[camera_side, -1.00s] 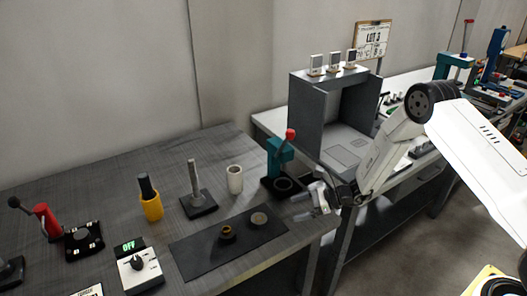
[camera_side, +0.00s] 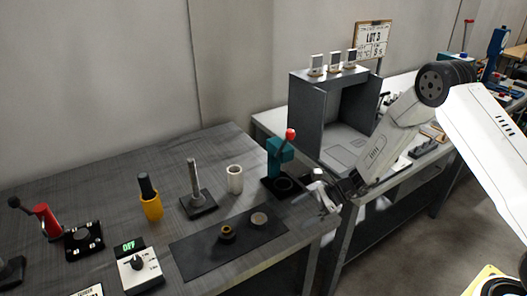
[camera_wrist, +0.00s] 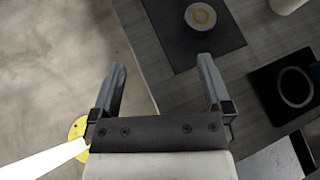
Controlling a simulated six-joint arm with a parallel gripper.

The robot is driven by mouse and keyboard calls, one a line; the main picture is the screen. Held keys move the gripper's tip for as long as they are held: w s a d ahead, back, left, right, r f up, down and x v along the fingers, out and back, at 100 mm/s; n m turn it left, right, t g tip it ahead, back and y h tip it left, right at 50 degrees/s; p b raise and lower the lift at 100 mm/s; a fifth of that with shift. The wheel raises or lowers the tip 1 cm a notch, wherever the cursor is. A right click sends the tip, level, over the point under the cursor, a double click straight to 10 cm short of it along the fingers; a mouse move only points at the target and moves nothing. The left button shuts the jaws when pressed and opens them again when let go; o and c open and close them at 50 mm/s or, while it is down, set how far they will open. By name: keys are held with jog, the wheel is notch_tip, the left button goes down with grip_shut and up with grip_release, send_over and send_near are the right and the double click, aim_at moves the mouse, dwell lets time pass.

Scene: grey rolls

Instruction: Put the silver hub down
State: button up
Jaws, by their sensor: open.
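A round silver piece, which looks like the silver hub (camera_side: 259,219), lies on the dark mat (camera_side: 200,262) near its right end. My gripper (camera_side: 320,200) is off the table's right edge, to the right of the mat. In the wrist view my gripper (camera_wrist: 161,66) has its fingers wide apart, with nothing between them. The hub is apart from the fingers. A smaller dark piece with a yellowish ring (camera_side: 227,233) lies left of the hub.
A teal press (camera_side: 279,163) with a red knob stands at the table's right edge, close to my gripper. A white cup (camera_side: 235,179), a post on a dark base (camera_side: 196,190) and a yellow holder (camera_side: 151,205) stand behind the mat. A grey booth (camera_side: 306,115) is behind.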

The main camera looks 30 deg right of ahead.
jog(key=s+d+r+n+g+h, duration=0.1)
jog(key=s+d+r+n+h, duration=0.1)
jog(key=s+r+n+h, duration=0.3)
jog(key=s+d+r+n+g+h, duration=0.1)
jog(key=s+d+r+n+h, duration=0.2)
jog(key=s+n, duration=1)
notch_tip(320, 180, up, 5)
jog(key=n+h, duration=0.2)
jog(key=n, duration=0.1)
jog(key=shift+s+d+h, duration=0.2)
jog(key=shift+s+h, duration=0.05)
jog(key=shift+h, duration=0.15)
